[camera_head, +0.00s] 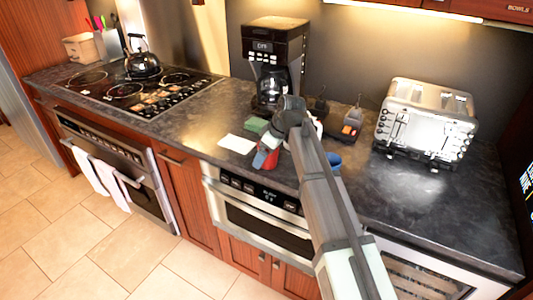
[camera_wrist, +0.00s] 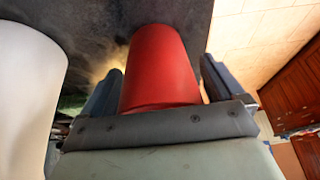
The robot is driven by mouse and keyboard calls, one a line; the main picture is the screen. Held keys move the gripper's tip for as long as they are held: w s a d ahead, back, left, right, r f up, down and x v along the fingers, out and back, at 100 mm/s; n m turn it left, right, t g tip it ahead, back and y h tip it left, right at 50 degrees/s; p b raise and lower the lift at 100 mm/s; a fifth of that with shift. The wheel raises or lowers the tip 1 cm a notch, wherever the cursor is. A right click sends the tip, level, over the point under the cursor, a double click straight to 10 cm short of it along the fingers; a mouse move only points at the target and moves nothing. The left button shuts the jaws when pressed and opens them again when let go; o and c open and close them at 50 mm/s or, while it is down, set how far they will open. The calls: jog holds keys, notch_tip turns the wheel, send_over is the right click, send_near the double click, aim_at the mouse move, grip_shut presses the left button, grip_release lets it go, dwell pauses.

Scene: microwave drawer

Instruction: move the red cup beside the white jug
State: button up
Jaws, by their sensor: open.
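The red cup (camera_head: 262,160) is on the dark counter near its front edge, partly covered by my gripper (camera_head: 268,146). In the wrist view the red cup (camera_wrist: 160,70) fills the space between the two fingers of my gripper (camera_wrist: 160,85). The fingers are open, one on each side of the cup, with a narrow gap visible. A large white rounded thing (camera_wrist: 28,95), likely the white jug, stands at the left of the wrist view, apart from the cup.
A blue cup (camera_head: 333,160) stands right of my arm. A coffee maker (camera_head: 274,60) and toaster (camera_head: 428,120) stand behind. A white flat piece (camera_head: 237,143) and green sponge (camera_head: 256,125) lie left of the cup. The counter left of these is clear up to the stove (camera_head: 140,92).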

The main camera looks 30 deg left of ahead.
jog(key=shift+r, duration=0.15)
jog(key=v, duration=1.2)
dwell(1.0)
